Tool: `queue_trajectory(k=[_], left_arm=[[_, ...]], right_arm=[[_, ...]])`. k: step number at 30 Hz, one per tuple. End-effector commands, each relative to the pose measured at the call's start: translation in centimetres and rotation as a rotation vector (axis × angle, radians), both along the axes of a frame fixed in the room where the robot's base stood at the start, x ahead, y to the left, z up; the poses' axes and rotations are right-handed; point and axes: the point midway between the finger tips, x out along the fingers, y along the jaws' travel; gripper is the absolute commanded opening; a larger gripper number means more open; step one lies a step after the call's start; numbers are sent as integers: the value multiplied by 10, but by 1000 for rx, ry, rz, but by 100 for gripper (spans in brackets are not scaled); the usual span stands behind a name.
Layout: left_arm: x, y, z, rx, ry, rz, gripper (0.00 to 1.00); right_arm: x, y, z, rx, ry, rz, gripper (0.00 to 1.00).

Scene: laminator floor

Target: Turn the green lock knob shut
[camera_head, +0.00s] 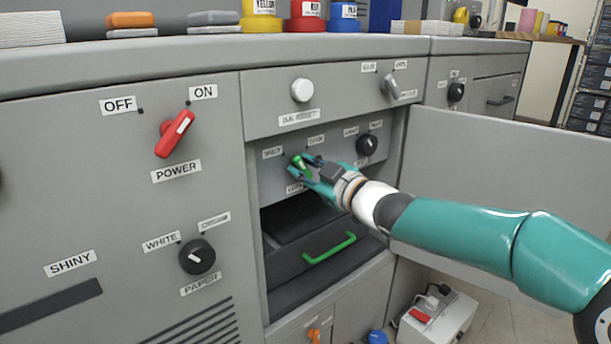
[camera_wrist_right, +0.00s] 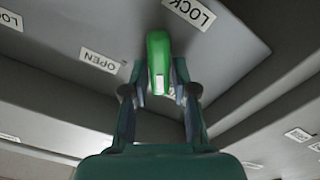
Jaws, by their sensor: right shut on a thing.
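The green lock knob (camera_head: 299,162) is on the grey panel inside the open compartment, above a drawer with a green handle. In the right wrist view the knob (camera_wrist_right: 158,62) stands between my fingers, its white mark facing me, with a LOCK label (camera_wrist_right: 189,12) by its far end and an OPEN label (camera_wrist_right: 100,61) to its left. My right gripper (camera_head: 307,167) is shut on the knob, with a finger on each side; it also shows in the wrist view (camera_wrist_right: 159,88). It hides part of the labels around the knob in the head view. My left gripper is not in view.
The green-handled drawer (camera_head: 330,248) is below the knob. A black knob (camera_head: 367,145) is to the right on the same panel. An open grey door (camera_head: 500,170) stands behind my right arm. A red power switch (camera_head: 175,134) is on the left panel.

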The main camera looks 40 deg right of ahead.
Motion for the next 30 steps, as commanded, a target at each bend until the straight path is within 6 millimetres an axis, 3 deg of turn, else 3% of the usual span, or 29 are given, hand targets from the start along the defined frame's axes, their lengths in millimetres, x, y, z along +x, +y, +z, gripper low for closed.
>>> queue_trajectory(k=[12,28,29,30], left_arm=[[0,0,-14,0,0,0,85],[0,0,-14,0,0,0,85],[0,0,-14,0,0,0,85],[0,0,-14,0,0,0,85]], right_arm=[[0,4,-5,-201,-10,6,0],[0,5,-6,-224,-10,9,0],[0,5,-6,-224,-10,9,32],[0,5,-6,-223,-10,9,38]])
